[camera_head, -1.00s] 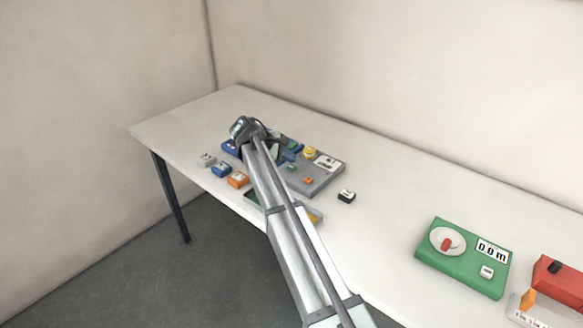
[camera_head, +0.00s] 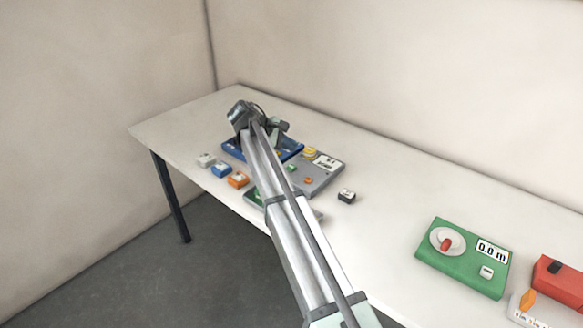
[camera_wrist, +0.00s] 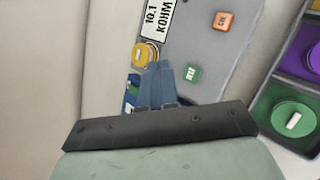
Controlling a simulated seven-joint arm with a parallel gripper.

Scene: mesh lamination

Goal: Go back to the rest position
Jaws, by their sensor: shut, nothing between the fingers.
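In the head view the meter (camera_head: 322,181) is beside the blue tray; my arm hides part of this area.
White (camera_head: 206,160), blue (camera_head: 221,171) and orange (camera_head: 238,180) blocks stand left of my arm. A black-and-white block (camera_head: 346,196) is right of the meter. A compartment tray (camera_wrist: 262,100) holds coloured discs. A green device (camera_head: 461,275) and red box (camera_head: 562,280) stand at right.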

